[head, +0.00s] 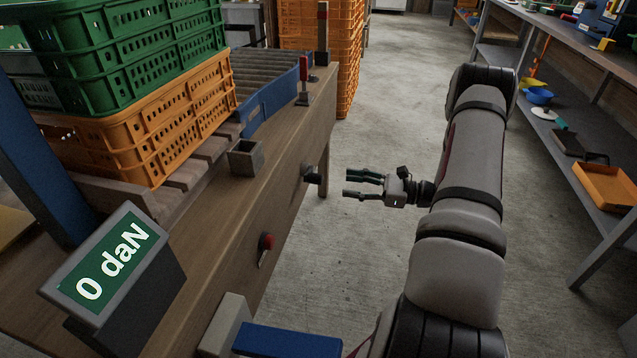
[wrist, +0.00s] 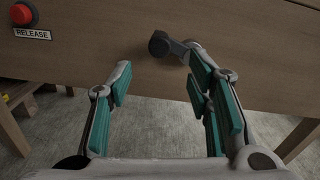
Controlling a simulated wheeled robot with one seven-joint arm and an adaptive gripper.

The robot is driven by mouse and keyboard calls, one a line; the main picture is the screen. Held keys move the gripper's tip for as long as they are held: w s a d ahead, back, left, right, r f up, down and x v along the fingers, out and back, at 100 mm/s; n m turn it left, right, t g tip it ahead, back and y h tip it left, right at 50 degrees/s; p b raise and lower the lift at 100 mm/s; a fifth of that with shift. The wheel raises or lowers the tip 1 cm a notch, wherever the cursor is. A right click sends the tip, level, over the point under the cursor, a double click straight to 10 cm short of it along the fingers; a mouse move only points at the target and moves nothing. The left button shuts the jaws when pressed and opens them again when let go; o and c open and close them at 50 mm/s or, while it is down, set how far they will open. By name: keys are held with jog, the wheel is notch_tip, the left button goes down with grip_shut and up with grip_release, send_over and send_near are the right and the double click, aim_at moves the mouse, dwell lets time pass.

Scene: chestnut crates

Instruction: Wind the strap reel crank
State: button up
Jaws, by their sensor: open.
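The dark crank knob (head: 313,177) sticks out from the front of the wooden bench in the head view. In the wrist view the round black knob (wrist: 159,44) and its grey arm show ahead of my fingers, and my right finger partly hides the arm's right end. My gripper (head: 348,182) is open and empty, to the right of the crank in the head view, with a gap between. In the wrist view my gripper (wrist: 159,70) has its fingers spread, the knob lying between and beyond the tips. I cannot make out the strap or the reel.
A red release button (wrist: 23,14) sits left of the crank on the bench front (head: 275,205). A display (head: 112,262) reads 0 daN. Green (head: 140,45) and orange crates (head: 165,140) are stacked on the left. Shelving (head: 560,120) stands right; the floor between is clear.

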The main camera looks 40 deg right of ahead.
aim_at(320, 180)
jog(key=b+x, duration=0.2)
jog(key=x, duration=0.7)
jog(key=shift+w+a, duration=0.15)
grip_shut()
